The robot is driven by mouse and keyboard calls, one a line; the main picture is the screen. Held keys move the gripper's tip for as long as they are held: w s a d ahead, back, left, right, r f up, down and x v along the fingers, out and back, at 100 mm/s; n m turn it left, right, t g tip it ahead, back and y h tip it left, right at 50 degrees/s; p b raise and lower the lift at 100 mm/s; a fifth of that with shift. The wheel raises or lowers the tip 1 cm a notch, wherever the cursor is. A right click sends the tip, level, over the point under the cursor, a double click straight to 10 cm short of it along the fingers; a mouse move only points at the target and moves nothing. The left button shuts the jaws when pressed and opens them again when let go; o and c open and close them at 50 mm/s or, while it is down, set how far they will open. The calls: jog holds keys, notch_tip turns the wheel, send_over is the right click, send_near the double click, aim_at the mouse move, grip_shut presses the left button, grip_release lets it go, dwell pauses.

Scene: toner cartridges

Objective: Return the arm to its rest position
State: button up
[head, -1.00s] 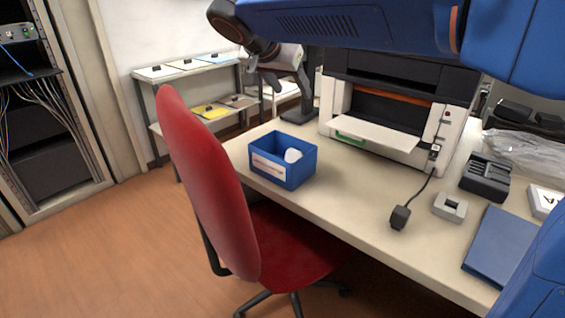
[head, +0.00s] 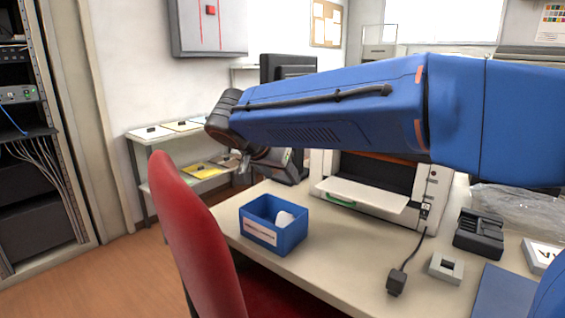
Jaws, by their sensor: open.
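My blue arm (head: 340,105) stretches across the upper part of the head view, from the right edge to a dark wrist joint at the left. My gripper (head: 244,164) hangs below that wrist, small and partly hidden by the arm. It is open, and I see nothing held in it. It is above and behind the blue bin (head: 283,239), apart from it. The bin stands on the table with a white rounded object (head: 284,219) inside.
The printer (head: 432,190) stands behind the bin, partly hidden by my arm. A red chair (head: 196,240) is in front of the table (head: 345,258). A black charger-like box (head: 479,236), a grey block (head: 446,268) and a cable plug (head: 396,283) lie at the right.

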dwell(0.8)
